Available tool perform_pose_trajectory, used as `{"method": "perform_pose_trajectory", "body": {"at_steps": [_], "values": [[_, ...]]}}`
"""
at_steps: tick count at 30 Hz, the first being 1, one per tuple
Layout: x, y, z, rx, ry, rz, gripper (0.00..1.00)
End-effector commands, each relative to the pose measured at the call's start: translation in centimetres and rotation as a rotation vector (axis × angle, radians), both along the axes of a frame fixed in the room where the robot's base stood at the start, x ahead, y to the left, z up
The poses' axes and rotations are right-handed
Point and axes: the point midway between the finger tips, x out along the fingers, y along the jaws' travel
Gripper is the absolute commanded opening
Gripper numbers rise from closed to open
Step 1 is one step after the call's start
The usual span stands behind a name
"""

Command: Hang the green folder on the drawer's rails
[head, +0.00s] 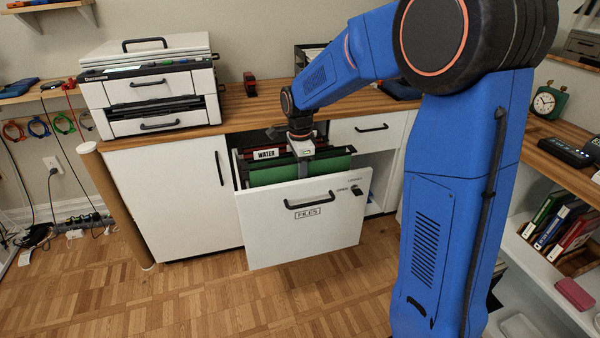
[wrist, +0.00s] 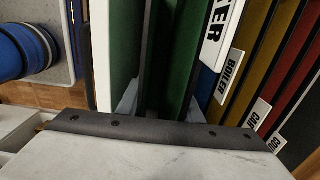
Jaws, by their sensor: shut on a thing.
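The green folder (head: 275,175) is inside the open file drawer (head: 300,230), just behind its white front panel. My gripper (head: 303,170) reaches down into the drawer from above and is shut on the green folder. In the wrist view, green folder panels (wrist: 178,60) with dark edges lie between and beside the pale fingertips of my gripper (wrist: 166,98). The drawer's white wall (wrist: 101,50) is to their left. The rails are not clearly visible, so I cannot tell whether the folder rests on them.
Other folders stand close to the right in the wrist view, including a yellow folder (wrist: 245,45) and a red one (wrist: 280,50), with white label tabs. The wood counter (head: 240,105) borders the drawer's back.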

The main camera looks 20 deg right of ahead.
Motion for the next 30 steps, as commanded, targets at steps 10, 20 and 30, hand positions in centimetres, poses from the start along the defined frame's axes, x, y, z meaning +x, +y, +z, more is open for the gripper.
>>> {"method": "perform_pose_trajectory", "body": {"at_steps": [10, 20, 30], "values": [[0.0, 0.0, -2.3, 0.000, 0.000, 0.000, 0.00], [-0.1, 0.0, -4.4, 0.000, 0.002, 0.000, 0.00], [0.0, 0.0, -6.5, 0.000, 0.000, 0.000, 0.00]]}}
